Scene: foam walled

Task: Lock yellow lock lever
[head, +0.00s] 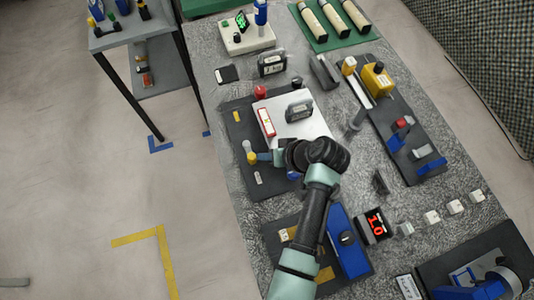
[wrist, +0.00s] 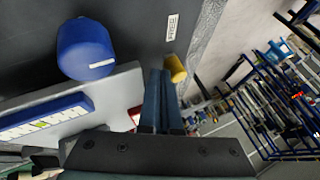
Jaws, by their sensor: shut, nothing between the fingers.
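A yellow lever end (head: 250,152) stands at the left edge of a dark panel (head: 240,111) in the head view. It also shows as a short yellow cylinder (wrist: 176,68) in the wrist view, just right of the fingertips. My gripper (head: 264,157) is shut and empty, its blue fingers pointing left at the lever. In the wrist view the fingers (wrist: 160,74) lie together close beside the yellow cylinder; whether they touch it I cannot tell. The lever's pivot is not clearly visible. A small white label (wrist: 172,27) lies on the panel near the lever.
A blue round knob (wrist: 85,48) stands left of my fingers. A light plate (head: 300,108) carries a red-and-white box (head: 266,122) and a grey meter (head: 299,110). A red knob (head: 260,91) stands behind. Open floor lies left of the table edge.

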